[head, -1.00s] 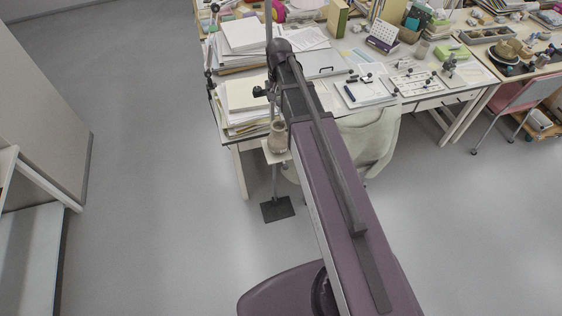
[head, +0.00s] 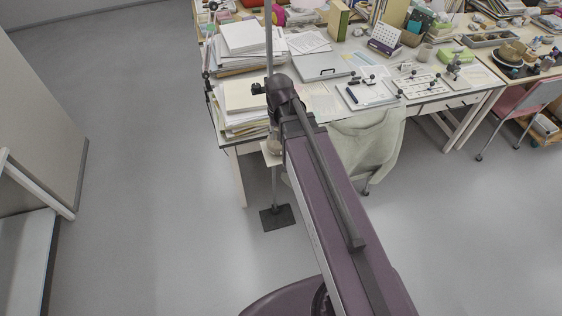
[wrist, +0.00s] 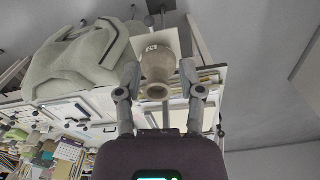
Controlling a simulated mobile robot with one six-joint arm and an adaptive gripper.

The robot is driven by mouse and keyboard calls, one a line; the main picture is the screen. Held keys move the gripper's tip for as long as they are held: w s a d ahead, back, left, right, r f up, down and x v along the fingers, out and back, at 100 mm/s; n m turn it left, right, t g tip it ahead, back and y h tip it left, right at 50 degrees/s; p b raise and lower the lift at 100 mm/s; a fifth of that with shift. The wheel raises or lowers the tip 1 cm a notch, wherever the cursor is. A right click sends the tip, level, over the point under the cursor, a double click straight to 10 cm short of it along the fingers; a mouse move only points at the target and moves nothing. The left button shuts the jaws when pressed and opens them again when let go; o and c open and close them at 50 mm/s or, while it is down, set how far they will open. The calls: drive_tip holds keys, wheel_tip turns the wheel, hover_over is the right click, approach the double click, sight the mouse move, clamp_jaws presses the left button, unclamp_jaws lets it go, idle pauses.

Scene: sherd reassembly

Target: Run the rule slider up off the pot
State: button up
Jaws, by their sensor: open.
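A tall thin rod (head: 268,45) stands upright on a dark square base plate (head: 277,217) in the head view. A small dark clamp with a knob (head: 258,88), which looks like the rule slider, sits on the rod beside my arm's end. The tan pot (wrist: 158,66) shows in the wrist view, its round mouth facing the camera, over a pale support plate (wrist: 172,40). My gripper (wrist: 160,78) is open, with one finger on each side of the pot in that picture; contact cannot be told. In the head view my arm hides the gripper and most of the pot.
A white table (head: 232,144) with stacks of paper (head: 245,95) stands close behind the rod. A pale green garment (head: 368,140) hangs over a chair to the right. Open floor (head: 150,190) lies to the left.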

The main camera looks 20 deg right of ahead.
drive_tip(key=s+a+f+n+b, duration=0.1)
drive_tip(key=s+f+b, duration=0.3)
drive_tip(key=s, duration=0.1)
drive_tip(key=shift+s+f+n, duration=0.3)
drive_tip(key=shift+f+n, duration=0.1)
drive_tip(key=shift+a, duration=0.1)
drive_tip(key=w+d+r+m+p, duration=0.2)
drive_tip(key=w+r+m+p, duration=0.1)
drive_tip(key=w+r+p, duration=0.6)
drive_tip(key=w+d+r+m+p, duration=0.3)
drive_tip(key=w+r+p, duration=0.6)
drive_tip(key=w, duration=0.1)
drive_tip(key=shift+w+r+m, duration=0.2)
drive_tip(key=shift+r+m, duration=0.15)
drive_tip(key=shift+m, duration=0.05)
drive_tip(key=shift+d+f, duration=0.1)
drive_tip(key=shift+f, duration=0.1)
wheel_tip(320, 180, down, 14)
drive_tip(key=b, duration=1.3)
drive_tip(key=shift+r, duration=0.25)
clamp_jaws()
